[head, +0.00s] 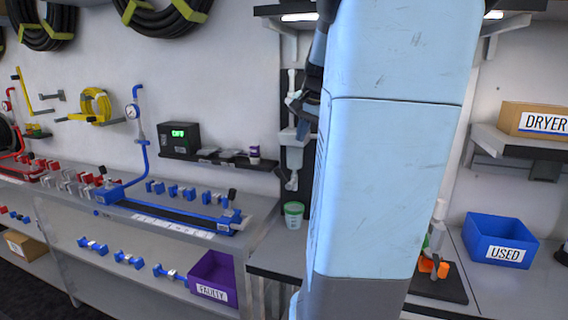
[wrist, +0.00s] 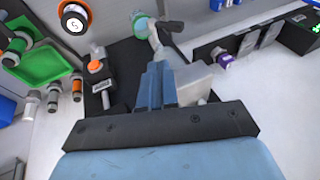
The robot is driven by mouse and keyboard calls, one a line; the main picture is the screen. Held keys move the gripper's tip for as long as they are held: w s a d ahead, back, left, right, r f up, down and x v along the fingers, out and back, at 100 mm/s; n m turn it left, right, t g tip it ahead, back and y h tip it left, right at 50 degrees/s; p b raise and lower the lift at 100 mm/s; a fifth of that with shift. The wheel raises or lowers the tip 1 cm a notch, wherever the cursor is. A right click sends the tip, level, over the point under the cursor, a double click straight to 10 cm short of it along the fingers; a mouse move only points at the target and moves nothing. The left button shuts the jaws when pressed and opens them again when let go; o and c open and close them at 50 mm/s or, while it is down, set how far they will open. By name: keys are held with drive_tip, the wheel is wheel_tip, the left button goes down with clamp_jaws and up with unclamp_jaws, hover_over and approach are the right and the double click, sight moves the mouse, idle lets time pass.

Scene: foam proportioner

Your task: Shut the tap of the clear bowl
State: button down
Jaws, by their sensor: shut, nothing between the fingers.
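On the black wall panel in the head view hangs a pale, translucent unit, apparently the clear bowl (head: 288,142). A white tap-like outlet (head: 292,180) hangs below it. In the wrist view a white fitting with a dark lever (wrist: 173,26), apparently the tap, is just beyond my fingers. My gripper (wrist: 158,66) is shut and empty, its blue fingers together and pointing toward that fitting. I cannot tell whether they touch it. In the head view my arm hides most of the gripper. The lever's setting is unclear.
A green-rimmed cup (head: 293,216) stands on the bench below the outlet. A black shelf (head: 222,161) with a display box (head: 180,139) is at left. The blue USED bin (head: 499,239) is at right. The green tray (wrist: 35,65) holds several fittings.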

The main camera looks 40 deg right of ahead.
drive_tip(key=n, duration=0.1)
hover_over(283, 178)
wheel_tip(283, 178, down, 11)
drive_tip(key=shift+s, duration=0.3)
drive_tip(key=shift+h, duration=0.3)
